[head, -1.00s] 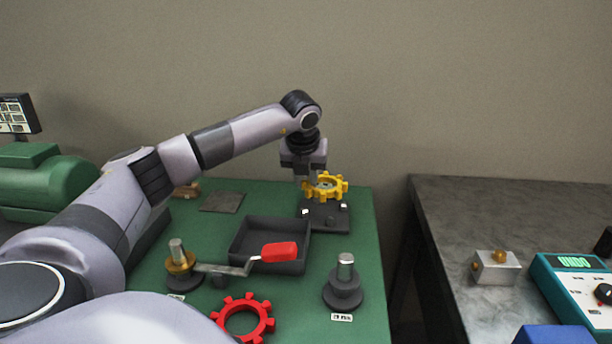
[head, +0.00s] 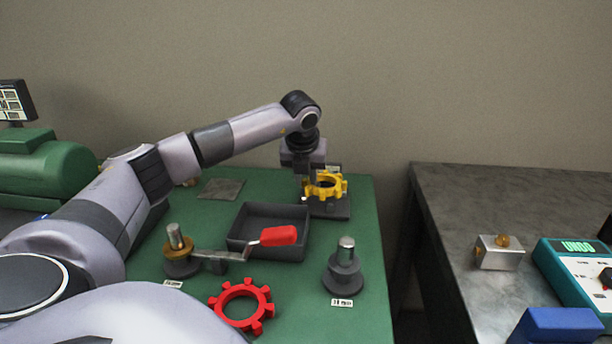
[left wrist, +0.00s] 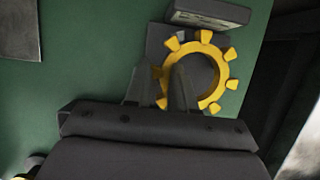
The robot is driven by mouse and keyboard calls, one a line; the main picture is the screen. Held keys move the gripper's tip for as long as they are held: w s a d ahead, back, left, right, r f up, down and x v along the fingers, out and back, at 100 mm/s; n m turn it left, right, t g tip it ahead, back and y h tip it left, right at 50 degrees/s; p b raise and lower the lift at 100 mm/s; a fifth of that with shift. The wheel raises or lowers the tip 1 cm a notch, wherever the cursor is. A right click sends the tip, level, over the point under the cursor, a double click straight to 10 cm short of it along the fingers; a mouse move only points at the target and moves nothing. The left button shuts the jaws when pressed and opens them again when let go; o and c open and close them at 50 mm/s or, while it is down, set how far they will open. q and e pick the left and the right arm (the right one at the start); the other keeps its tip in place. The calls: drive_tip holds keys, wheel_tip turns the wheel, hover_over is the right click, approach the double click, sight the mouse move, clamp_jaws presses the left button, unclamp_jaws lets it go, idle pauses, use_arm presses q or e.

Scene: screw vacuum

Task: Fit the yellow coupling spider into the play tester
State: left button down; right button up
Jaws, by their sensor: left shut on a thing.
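The yellow coupling spider (head: 340,187), a toothed ring, is at the far right of the green table. It also shows in the left wrist view (left wrist: 221,88). My left gripper (head: 312,183) comes down from above, shut on the spider's left rim. In the left wrist view my left gripper (left wrist: 164,70) has one finger outside the ring and one inside. The dark base (head: 338,211) under the spider appears to be the play tester; its raised labelled part (left wrist: 208,14) shows behind the ring. The spider sits low over the base; whether it is fully seated is unclear. My right gripper is out of view.
A red toothed ring (head: 226,294) and a dark post (head: 345,272) are in front. A gap separates the green table from the grey bench (head: 450,215) at right.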

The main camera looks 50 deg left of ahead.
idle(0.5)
use_arm(q)
drive_tip(key=shift+f, duration=0.45)
idle(0.6)
drive_tip(key=shift+f+b, duration=0.75)
drive_tip(key=shift+f, duration=0.4)
drive_tip(key=c, duration=0.9)
unclamp_jaws()
drive_tip(key=shift+o, duration=0.2)
drive_tip(key=v, duration=0.7)
drive_tip(key=shift+p, duration=0.3)
drive_tip(key=shift+r, duration=0.1)
